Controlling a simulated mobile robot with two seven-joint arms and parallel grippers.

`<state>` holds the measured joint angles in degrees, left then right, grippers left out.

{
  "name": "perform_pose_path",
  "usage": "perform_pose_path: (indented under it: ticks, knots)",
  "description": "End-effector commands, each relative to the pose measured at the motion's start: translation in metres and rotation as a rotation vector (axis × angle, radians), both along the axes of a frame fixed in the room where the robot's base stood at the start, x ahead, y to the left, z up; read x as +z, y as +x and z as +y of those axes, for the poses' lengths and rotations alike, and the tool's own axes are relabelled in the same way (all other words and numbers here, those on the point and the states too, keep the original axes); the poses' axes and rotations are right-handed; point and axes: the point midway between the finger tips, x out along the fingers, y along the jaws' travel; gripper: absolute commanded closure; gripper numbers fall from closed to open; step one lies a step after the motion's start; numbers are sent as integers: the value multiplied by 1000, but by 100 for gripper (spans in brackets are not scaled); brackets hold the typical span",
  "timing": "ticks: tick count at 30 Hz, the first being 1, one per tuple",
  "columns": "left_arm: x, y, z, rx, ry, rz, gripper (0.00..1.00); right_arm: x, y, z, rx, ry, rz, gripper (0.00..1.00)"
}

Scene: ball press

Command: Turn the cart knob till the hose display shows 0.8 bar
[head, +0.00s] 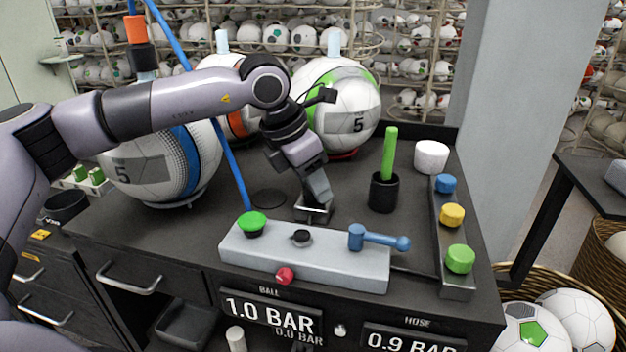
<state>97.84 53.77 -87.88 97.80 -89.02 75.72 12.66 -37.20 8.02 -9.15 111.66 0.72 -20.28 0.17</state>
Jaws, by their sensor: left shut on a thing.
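My left gripper (314,212) points down at the cart top, just behind the grey panel (240,262). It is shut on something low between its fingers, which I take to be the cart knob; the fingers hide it. The hose display (412,342) at the lower right reads 0.9 BAR, its bottom cut off by the picture edge. The ball display (271,310) reads 1.0 BAR. My right gripper is not in view.
A black cup (383,193) with a green stick stands right of my gripper. Large footballs (335,105) stand behind.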

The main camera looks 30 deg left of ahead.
Motion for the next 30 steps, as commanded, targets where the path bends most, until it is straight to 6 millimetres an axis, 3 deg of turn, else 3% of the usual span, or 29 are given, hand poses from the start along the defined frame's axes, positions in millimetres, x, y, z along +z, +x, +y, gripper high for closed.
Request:
perform_pose_path:
  ticks: [8, 21, 30]
  knots:
    - [-3, 0, 0, 70, 1, -2, 89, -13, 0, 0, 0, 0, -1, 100]
    - [-3, 0, -2, 360, 0, -2, 89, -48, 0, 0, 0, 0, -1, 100]
    - [-1, 0, -2, 492, 1, -2, 89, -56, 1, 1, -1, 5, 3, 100]
